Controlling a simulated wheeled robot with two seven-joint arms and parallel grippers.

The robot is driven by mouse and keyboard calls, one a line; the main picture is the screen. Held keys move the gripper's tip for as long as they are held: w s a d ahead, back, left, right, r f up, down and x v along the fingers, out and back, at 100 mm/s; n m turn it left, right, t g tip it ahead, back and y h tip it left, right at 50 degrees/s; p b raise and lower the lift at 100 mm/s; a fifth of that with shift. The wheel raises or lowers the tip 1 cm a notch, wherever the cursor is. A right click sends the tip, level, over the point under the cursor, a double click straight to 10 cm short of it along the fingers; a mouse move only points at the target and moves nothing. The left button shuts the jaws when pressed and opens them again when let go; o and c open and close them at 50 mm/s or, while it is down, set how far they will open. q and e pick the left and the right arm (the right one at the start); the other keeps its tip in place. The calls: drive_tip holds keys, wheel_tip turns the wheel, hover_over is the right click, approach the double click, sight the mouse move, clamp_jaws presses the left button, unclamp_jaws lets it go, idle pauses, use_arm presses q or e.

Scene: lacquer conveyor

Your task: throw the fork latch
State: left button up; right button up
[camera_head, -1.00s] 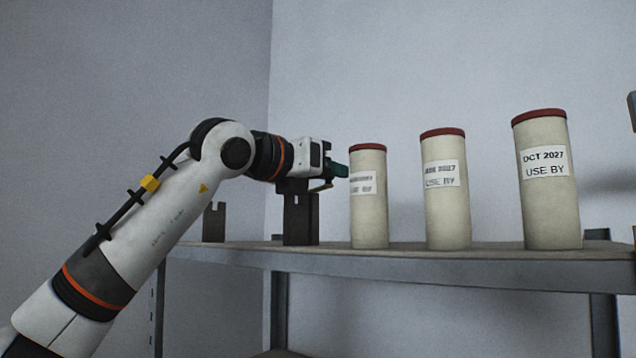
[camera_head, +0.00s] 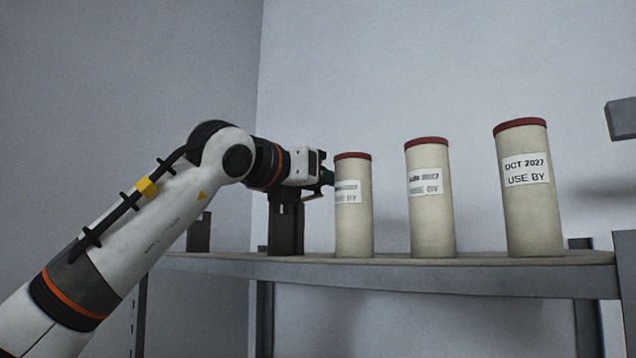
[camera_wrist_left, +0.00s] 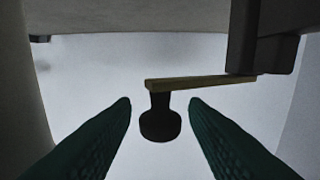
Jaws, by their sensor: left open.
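In the left wrist view the latch shows as a thin brass-coloured bar (camera_wrist_left: 205,82) with a dark round knob (camera_wrist_left: 160,124) at its free end. The bar's other end meets a dark block at the upper right. In the head view the latch's dark post (camera_head: 286,225) stands upright on the shelf, left of the canisters. My left gripper (camera_wrist_left: 160,104) is open, with a green finger on either side of the knob in the picture and a visible gap to each. In the head view its fingertips are partly hidden by the nearest canister. My right gripper is out of view.
Three cream canisters with red lids stand on the shelf (camera_head: 470,277): left (camera_head: 354,222), middle (camera_head: 431,215) and right (camera_head: 530,210). The left one is close to my gripper. A small dark bracket (camera_head: 199,235) stands behind my forearm. Grey metal parts (camera_head: 622,120) edge the right side.

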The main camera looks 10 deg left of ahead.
use_arm(q)
drive_tip(key=b+v, duration=0.5)
drive_tip(key=v, duration=0.6)
drive_tip(key=shift+s, duration=0.3)
drive_tip(key=shift+a, duration=0.1)
